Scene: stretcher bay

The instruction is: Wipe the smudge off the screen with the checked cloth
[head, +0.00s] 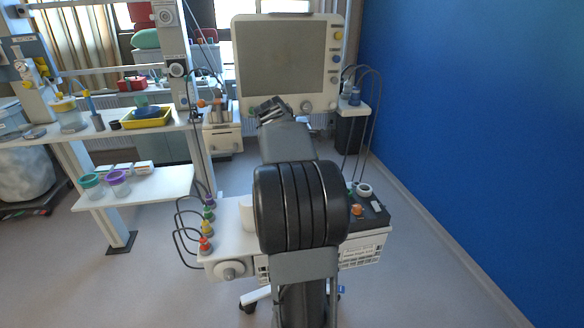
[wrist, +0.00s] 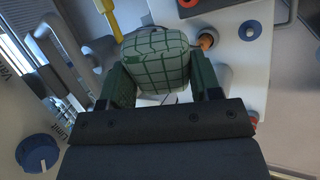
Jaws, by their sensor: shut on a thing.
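The screen (head: 283,56) is a grey panel in a pale monitor housing at the top centre of the head view. I cannot make out a smudge on it. In the head view my gripper (head: 268,110) is just below the monitor's lower left edge, and my arm hides the cloth there.
A blue knob (wrist: 37,154) on a pale labelled panel is close at the lower left of the wrist view. A white side shelf (head: 352,108) with cables stands right of the monitor. A shelf with a yellow tray (head: 147,118) is at left. A blue wall (head: 470,120) bounds the right.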

